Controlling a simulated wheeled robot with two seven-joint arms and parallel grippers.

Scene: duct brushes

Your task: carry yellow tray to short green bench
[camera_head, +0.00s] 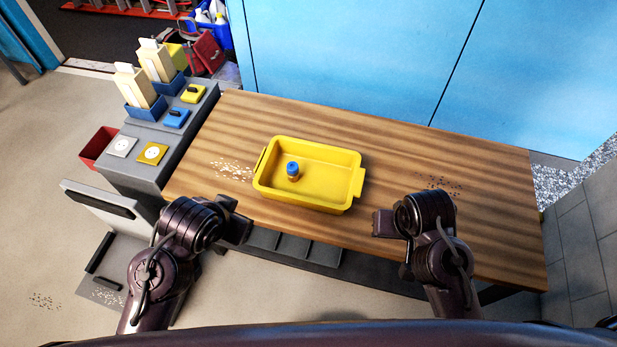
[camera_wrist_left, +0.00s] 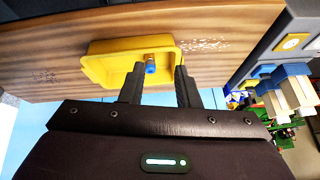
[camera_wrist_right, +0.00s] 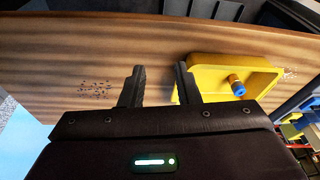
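The yellow tray (camera_head: 310,196) sits on a wooden-topped bench, with handles at its left and right ends. A small blue-capped part (camera_head: 292,170) stands inside it, left of centre. The tray also shows in the left wrist view (camera_wrist_left: 103,70) and the right wrist view (camera_wrist_right: 212,68). My left gripper (camera_head: 240,220) is open and empty, just off the tray's near left side. My right gripper (camera_head: 384,222) is open and empty, to the right of the tray's near right corner. Neither visibly touches the tray. I cannot make out a short green bench in any view.
The wooden bench top (camera_head: 460,235) is clear apart from pale specks left of the tray and dark specks to its right. A grey stand (camera_head: 137,172) with blue and yellow items adjoins on the left. A red bin (camera_head: 98,146) is beside it. Blue panels (camera_head: 350,60) stand behind.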

